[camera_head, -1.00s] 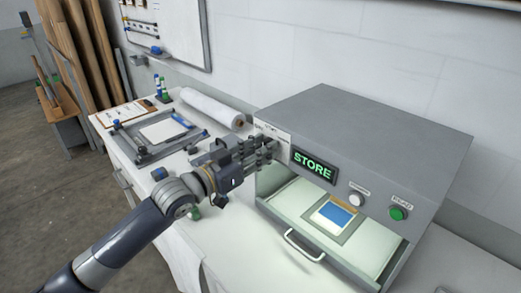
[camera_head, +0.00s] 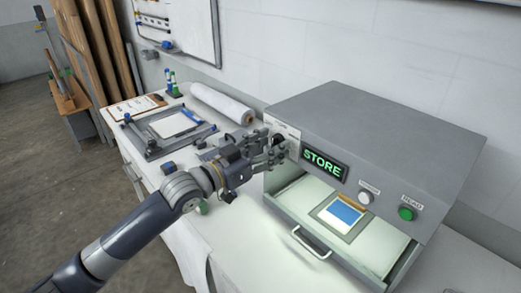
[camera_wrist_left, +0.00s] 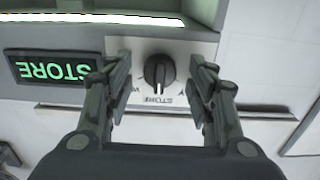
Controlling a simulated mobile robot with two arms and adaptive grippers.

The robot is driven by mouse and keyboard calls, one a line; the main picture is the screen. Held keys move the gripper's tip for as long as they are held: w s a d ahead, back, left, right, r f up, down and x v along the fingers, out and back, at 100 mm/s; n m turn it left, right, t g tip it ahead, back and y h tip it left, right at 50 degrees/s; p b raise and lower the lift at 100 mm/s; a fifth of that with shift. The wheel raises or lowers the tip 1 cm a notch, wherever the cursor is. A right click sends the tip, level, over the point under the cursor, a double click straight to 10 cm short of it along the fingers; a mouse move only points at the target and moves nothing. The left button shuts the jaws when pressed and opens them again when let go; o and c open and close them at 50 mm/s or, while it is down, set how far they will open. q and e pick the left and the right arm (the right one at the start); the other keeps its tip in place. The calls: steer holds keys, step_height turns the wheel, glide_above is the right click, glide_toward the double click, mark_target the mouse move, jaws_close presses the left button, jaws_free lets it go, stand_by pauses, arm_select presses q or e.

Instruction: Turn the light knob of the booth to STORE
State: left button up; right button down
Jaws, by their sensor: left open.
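The grey booth (camera_head: 400,125) stands on the table, its green display (camera_head: 324,165) reading STORE. The black light knob (camera_wrist_left: 159,71) is on a pale plate at the booth's front left. Its ridge stands upright in the left wrist view, in line with the STORE label (camera_wrist_left: 157,98), which appears upside down there. My left gripper (camera_head: 273,153) is at the knob; in the left wrist view its open fingers (camera_wrist_left: 160,75) stand on either side of the knob, with a gap at each side. In the head view the fingers partly cover the knob. My right gripper is not in view.
The booth's drawer (camera_head: 312,243) is pulled out, with a blue and white print (camera_head: 342,213) in it. A white button (camera_head: 364,198) and a green button (camera_head: 406,213) are on the front. A paper roll (camera_head: 222,103) and a framed screen (camera_head: 170,130) lie to the left.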

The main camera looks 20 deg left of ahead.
arm_select(q)
steer(key=v, duration=1.1)
steer(key=shift+s+a, duration=0.25)
steer(key=shift+s, duration=0.1)
steer(key=shift+f, duration=0.1)
